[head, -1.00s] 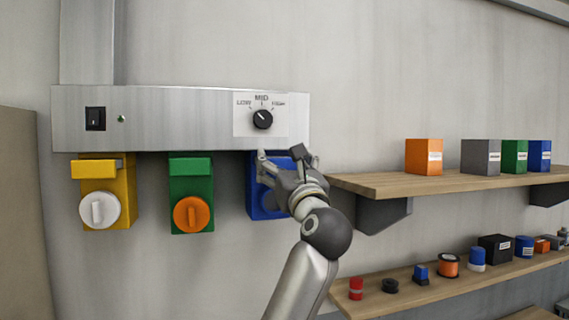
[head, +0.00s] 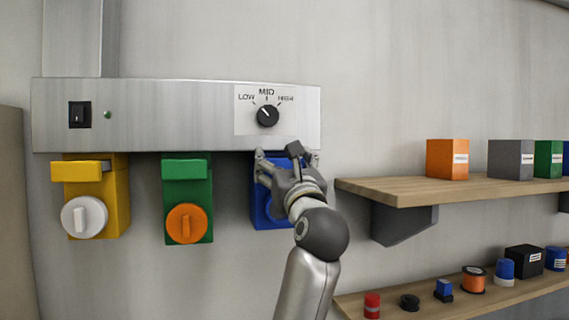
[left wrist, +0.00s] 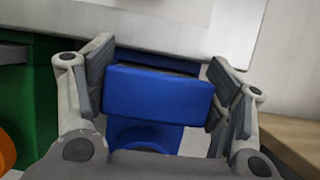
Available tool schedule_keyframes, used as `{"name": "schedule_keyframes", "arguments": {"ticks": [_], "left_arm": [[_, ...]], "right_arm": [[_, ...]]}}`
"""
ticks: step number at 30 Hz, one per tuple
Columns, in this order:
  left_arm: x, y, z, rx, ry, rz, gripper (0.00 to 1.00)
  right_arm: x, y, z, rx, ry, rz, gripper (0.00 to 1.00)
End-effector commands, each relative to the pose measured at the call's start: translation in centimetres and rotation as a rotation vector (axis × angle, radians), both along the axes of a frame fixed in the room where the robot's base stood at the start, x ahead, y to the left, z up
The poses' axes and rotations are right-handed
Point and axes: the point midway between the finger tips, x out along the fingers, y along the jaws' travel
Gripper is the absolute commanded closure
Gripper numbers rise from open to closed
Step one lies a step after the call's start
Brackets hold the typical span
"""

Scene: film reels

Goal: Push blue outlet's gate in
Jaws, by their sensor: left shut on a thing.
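The blue outlet (head: 260,205) hangs under the right end of a grey metal duct, largely hidden behind my left gripper (head: 277,158) in the head view. Its gate is a blue block (left wrist: 158,95), clear in the left wrist view, standing out from the outlet body below the duct. My left gripper (left wrist: 162,78) has one finger on each side of this block and is shut on it. A dark strip shows along the block's far top edge. My right gripper is not in view.
The metal duct (head: 190,120) carries a dial (head: 267,116) and a switch (head: 80,115). Green (head: 187,205) and yellow (head: 112,190) outlets hang to the left. A wooden shelf (head: 400,192) with boxes is close on the right, and a lower shelf (head: 400,305) holds small items.

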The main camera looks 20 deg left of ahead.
Motion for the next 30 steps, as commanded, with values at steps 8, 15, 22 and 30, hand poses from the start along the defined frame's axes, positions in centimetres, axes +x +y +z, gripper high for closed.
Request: {"name": "schedule_keyframes", "arguments": {"ticks": [8, 15, 22, 30], "left_arm": [[0.1, 0.0, -0.2, 0.0, 0.005, 0.001, 0.05], [0.0, -0.1, -0.1, 0.0, 0.003, 0.001, 0.04], [-0.5, -0.5, -0.4, 0.001, 0.003, -0.002, 0.04], [-3.7, -2.7, -2.1, -0.002, 0.003, -0.003, 0.04]], "right_arm": [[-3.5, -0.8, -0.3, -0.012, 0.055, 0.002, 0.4], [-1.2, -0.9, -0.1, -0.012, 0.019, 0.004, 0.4], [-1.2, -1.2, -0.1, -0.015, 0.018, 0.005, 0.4], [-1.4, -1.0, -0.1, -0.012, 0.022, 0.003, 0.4]]}}
